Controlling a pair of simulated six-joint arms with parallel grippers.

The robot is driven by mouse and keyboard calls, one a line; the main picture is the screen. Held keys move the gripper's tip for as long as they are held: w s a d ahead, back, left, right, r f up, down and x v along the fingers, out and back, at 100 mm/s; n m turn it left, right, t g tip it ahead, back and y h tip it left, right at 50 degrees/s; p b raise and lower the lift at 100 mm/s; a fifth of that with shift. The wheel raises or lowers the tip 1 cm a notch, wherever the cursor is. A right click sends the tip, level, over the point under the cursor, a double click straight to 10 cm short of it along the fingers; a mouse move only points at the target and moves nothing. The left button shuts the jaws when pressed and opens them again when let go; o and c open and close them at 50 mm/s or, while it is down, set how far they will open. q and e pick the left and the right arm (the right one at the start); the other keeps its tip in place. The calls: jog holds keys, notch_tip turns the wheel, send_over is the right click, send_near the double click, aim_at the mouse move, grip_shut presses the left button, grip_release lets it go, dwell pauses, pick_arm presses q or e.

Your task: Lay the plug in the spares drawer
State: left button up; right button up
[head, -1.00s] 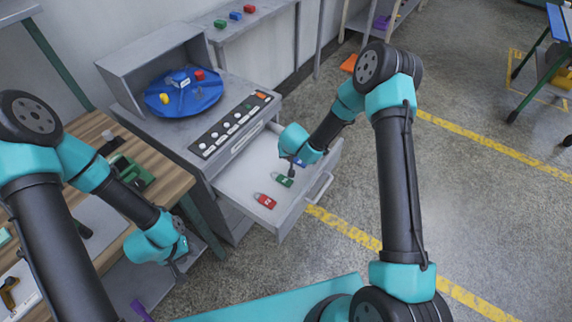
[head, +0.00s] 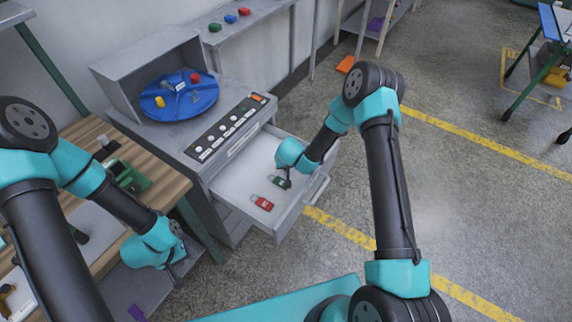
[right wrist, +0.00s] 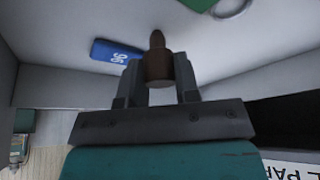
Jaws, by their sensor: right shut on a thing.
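The brown plug (right wrist: 158,62) is between the two fingers of my right gripper (right wrist: 160,85) in the right wrist view, its narrow tip pointing away from the gripper. In the head view my right gripper (head: 287,184) is down inside the open drawer (head: 252,168), close to a green tag (head: 277,181). The plug itself is too small to make out there. I cannot tell whether the plug touches the drawer floor. My left gripper (head: 176,272) hangs beside the wooden bench, apart from the drawer; its jaws are too small to read.
A red tag (head: 262,203) lies in the drawer, nearer the front. A blue tag (right wrist: 115,52) shows beside the plug in the right wrist view. Drawer walls surround the gripper. A blue turntable (head: 180,98) and button panel (head: 230,125) stand on the cabinet.

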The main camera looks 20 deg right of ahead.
jog(key=shift+f, duration=0.15)
jog(key=o, duration=0.9)
jog(key=v, duration=1.2)
